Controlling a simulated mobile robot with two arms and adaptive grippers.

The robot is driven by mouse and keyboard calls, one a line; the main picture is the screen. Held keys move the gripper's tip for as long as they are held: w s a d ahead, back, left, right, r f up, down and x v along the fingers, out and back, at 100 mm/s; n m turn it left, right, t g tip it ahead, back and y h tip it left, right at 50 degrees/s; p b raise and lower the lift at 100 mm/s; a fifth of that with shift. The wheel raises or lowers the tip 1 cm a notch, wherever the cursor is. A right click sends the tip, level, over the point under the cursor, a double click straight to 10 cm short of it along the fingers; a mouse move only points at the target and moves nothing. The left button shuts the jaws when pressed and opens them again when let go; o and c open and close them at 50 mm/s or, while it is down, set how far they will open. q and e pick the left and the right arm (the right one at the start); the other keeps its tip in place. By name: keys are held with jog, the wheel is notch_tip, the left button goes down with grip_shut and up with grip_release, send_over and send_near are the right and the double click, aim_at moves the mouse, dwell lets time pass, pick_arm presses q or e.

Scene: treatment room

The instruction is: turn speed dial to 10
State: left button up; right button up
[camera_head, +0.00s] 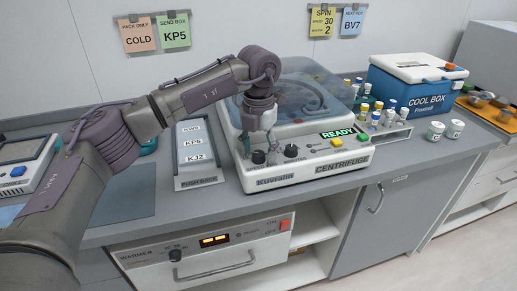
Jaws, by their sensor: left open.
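The white centrifuge (318,171) stands on the counter, with a clear bluish lid and a lit green READY display (338,134). Two dark round dials sit on its front panel: a left dial (258,157) and a right dial (291,151). Their small labels are too fine to read, so I cannot tell for sure which is the speed dial. My left gripper (262,145) points down, open, just above and around the left dial. I cannot tell whether its fingers touch the dial. My right gripper is out of view.
A rack tray (198,181) with labelled slots lies left of the centrifuge. Several capped vials (376,117), a blue cool box (413,87) and two white jars (436,131) stand to the right. A warmer (205,256) is below the counter. Yellow SPIN note (323,22) hangs behind.

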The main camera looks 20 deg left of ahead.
aim_at(258, 153)
pick_arm(q)
notch_tip(258, 153, up, 12)
dwell(0.4)
jog(key=shift+f, duration=0.1)
dwell(0.3)
